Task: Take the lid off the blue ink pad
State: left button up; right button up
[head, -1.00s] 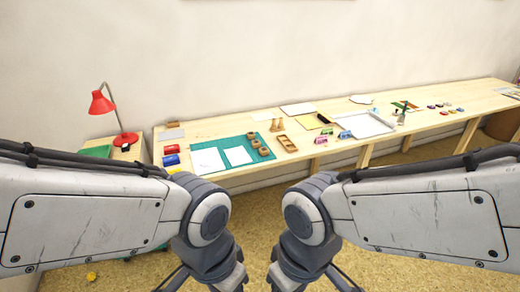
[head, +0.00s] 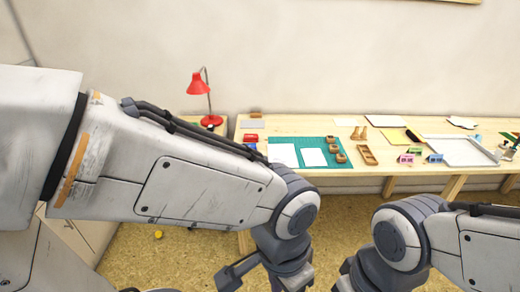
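The blue ink pad (head: 249,146) lies on the table's left end, just in front of the red pad (head: 250,137). Only a small part of it shows above my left arm, so its lid cannot be made out. My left gripper (head: 265,279) hangs low at the bottom of the head view, well short of the table and apart from the pad. My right gripper (head: 346,280) is at the bottom edge, mostly cut off. The fingertips of both are not clear, and I see nothing held.
The long wooden table (head: 310,124) stands against the wall. A red lamp (head: 200,87) stands to the left. Cork-coloured floor (head: 180,262) is open before the table.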

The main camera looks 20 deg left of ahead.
aim_at(252, 145)
jog(key=u, duration=0.4)
jog(key=k, duration=1.1)
jog(key=u, duration=1.4)
jog(key=i, duration=2.85)
jog(key=z, duration=1.65)
jog(key=i, duration=0.85)
jog(key=z, duration=0.7)
jog(key=i, duration=0.5)
